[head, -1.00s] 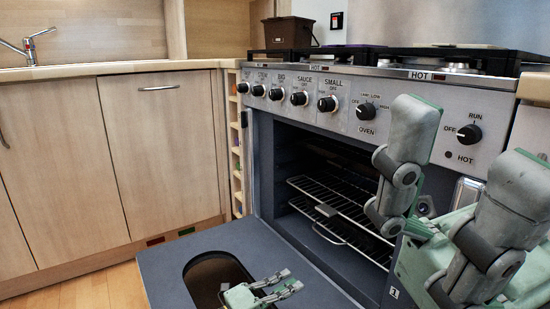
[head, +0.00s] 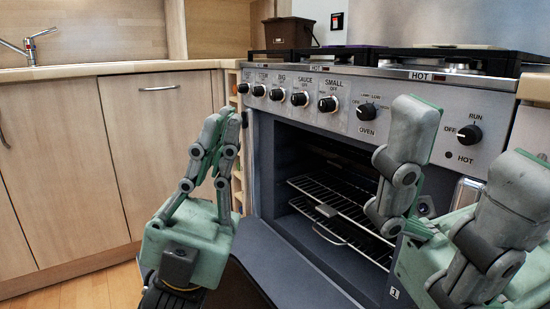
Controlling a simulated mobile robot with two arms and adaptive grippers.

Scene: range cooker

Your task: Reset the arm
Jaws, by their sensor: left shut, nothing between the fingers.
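My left gripper (head: 224,124) stands in front of the open oven door at lower centre-left. Its two grey-green fingers point up and meet closely at the tips, with nothing between them. My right gripper (head: 472,145) is large at the right edge, in front of the oven's right side. Its two fingers are spread wide apart and it is empty.
The oven cavity holds wire racks (head: 340,205). Control knobs (head: 328,104) line the panel above. A brown box (head: 288,33) stands behind the hob (head: 400,60). Wooden cabinets (head: 60,170) fill the left, with open floor (head: 95,290) at lower left.

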